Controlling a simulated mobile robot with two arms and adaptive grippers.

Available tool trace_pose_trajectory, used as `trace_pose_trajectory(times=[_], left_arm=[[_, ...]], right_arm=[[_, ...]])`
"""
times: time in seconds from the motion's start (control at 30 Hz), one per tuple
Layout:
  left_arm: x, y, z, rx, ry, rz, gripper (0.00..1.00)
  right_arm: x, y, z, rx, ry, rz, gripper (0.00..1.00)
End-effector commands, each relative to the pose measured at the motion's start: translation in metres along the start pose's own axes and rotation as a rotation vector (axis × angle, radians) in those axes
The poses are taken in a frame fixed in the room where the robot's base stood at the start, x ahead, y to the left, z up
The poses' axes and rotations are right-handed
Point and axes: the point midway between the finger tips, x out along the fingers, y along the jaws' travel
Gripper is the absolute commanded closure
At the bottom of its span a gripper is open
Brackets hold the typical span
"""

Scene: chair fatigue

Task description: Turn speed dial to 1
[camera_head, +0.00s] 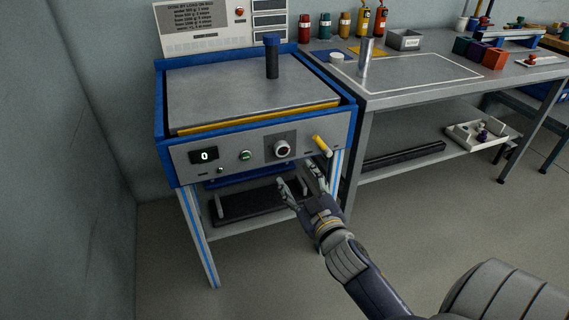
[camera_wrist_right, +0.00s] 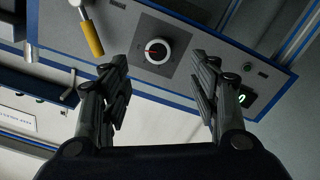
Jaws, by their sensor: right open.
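In the right wrist view the dial (camera_wrist_right: 157,51) has a red pointer mark; no scale numbers are readable. My right gripper (camera_head: 297,176) is open and empty, below and in front of the panel. In the wrist view its fingers (camera_wrist_right: 160,72) stand on either side of the dial, apart from it. The display (camera_head: 205,156) reads 0. My left gripper is out of view.
A yellow lever handle (camera_head: 321,145) sticks out right of the dial, and a green button (camera_head: 246,155) sits left of it. A dark post (camera_head: 271,56) stands on the machine top. A grey workbench (camera_head: 400,92) adjoins on the right. The floor in front is clear.

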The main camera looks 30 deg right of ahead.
Motion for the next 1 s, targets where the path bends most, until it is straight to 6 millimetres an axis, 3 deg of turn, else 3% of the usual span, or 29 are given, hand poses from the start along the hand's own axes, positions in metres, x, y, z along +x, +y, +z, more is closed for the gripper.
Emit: trace_pose_trajectory(times=[0.23, 0.63, 0.7, 1.0], left_arm=[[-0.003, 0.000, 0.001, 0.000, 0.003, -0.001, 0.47], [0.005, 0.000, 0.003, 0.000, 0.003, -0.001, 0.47], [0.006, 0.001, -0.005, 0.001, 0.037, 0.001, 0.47], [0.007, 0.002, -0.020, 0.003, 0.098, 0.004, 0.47]], right_arm=[[0.016, 0.004, -0.007, -0.003, 0.018, 0.009, 0.44], [0.082, 0.004, -0.008, -0.003, 0.017, 0.010, 0.44], [0.091, 0.004, -0.008, -0.002, 0.016, 0.008, 0.44], [0.107, 0.004, -0.008, 0.000, 0.014, 0.008, 0.44]])
